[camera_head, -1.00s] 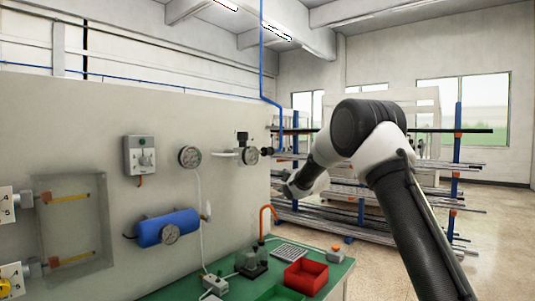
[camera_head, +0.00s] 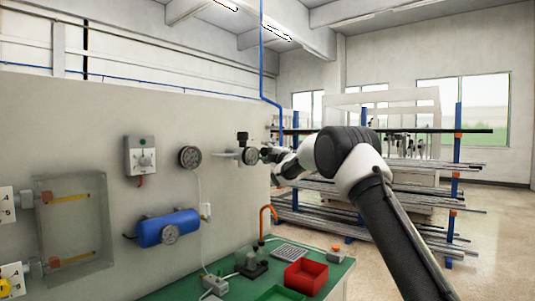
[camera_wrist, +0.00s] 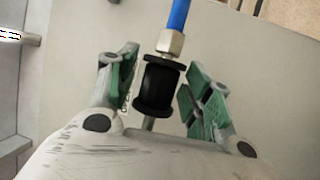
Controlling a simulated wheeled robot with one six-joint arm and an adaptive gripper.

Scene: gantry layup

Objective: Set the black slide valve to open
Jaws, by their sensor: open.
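The black slide valve (camera_wrist: 158,86) is a spool-shaped sleeve with a flange at each end. In the wrist view its upper end is close to a metal hex nut (camera_wrist: 170,42) with a blue hose above. A short bare stem shows below it. My gripper (camera_wrist: 160,64) is open, with its green-padded fingers on either side of the sleeve and gaps visible between. Small lettering on the panel by the left finger is partly hidden and unclear.
The grey panel (camera_head: 110,97) also carries a switch box (camera_head: 140,155), another gauge (camera_head: 190,157) and a blue tank (camera_head: 168,227). Below is a green bench (camera_head: 240,285) with a red bin (camera_head: 305,277). A rack of bars (camera_head: 330,220) stands behind my arm.

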